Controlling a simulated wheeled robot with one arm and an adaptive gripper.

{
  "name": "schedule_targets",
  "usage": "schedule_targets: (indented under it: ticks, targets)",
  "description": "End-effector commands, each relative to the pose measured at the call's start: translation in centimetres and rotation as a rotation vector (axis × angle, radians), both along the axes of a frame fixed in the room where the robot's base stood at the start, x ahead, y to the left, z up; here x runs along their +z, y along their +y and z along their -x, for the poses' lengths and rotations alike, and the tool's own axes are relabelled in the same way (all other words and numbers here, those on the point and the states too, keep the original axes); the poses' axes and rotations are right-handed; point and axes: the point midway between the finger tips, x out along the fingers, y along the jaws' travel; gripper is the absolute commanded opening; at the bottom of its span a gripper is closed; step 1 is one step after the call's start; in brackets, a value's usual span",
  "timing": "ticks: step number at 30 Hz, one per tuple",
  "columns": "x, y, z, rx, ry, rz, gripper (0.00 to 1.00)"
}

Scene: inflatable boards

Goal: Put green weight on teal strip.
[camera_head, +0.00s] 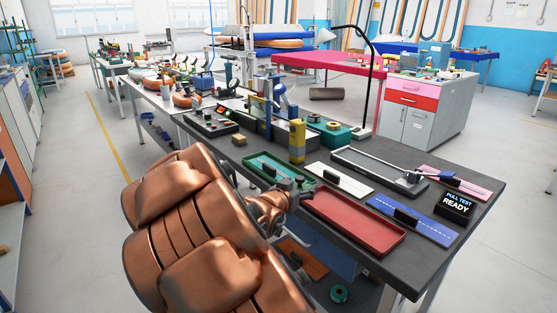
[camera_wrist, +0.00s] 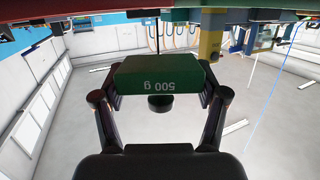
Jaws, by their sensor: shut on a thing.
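The green weight (camera_wrist: 160,88), marked 500 g with a dark knob, is held between the two fingers of my gripper (camera_wrist: 160,100) in the wrist view, which looks upside down. In the head view my gripper (camera_head: 287,194) is low over the bench, at the near right end of the teal strip (camera_head: 258,160). A dark green piece, likely the weight, shows there (camera_head: 284,184). The teal strip carries a black upright block. My arm hides part of the near area. I cannot tell whether the weight touches the strip.
A red tray (camera_head: 352,222) lies right of my gripper. White (camera_head: 352,187), blue (camera_head: 425,226) and pink (camera_head: 455,180) strips with black pieces lie beyond. A yellow post (camera_head: 297,141) stands behind the teal strip. A "PULL TEST READY" display (camera_head: 455,204) is at the right.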

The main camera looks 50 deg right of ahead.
Motion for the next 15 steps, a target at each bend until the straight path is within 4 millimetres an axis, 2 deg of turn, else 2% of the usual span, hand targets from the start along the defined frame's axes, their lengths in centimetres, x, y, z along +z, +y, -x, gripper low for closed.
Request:
schedule_targets:
  ticks: [8,15]
  targets:
    - [-0.1,-2.2,-1.4,-0.008,0.002,-0.001,0.12]
    - [-0.5,-5.2,-3.8,-0.008,-0.001,0.002,0.12]
